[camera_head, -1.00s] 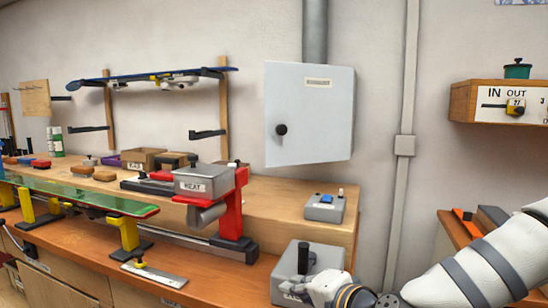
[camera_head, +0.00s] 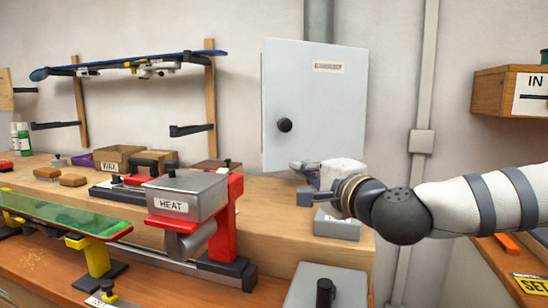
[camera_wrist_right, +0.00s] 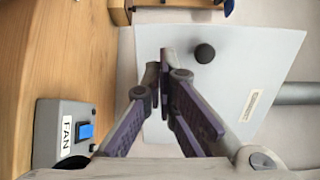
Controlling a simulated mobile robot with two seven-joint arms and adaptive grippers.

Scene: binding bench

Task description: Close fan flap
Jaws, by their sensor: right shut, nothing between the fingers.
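A pale grey panel or flap (camera_head: 316,80) with a black round knob (camera_head: 284,125) and a small label hangs on the back wall under a grey duct. The flap also fills much of the right wrist view (camera_wrist_right: 265,55), with its knob (camera_wrist_right: 204,53) just right of my fingertips. I cannot tell for sure how far it stands ajar. My right gripper (camera_head: 302,180) is shut and empty, below the flap's lower edge in the head view and apart from the knob. My left gripper is not in view.
A grey switch box marked FAN (camera_wrist_right: 62,148), with a blue rocker (camera_wrist_right: 85,131), sits on the wooden shelf below the gripper. A grey HEAT box (camera_head: 187,192) on a red stand is at the left. The wall right of the flap is mostly clear.

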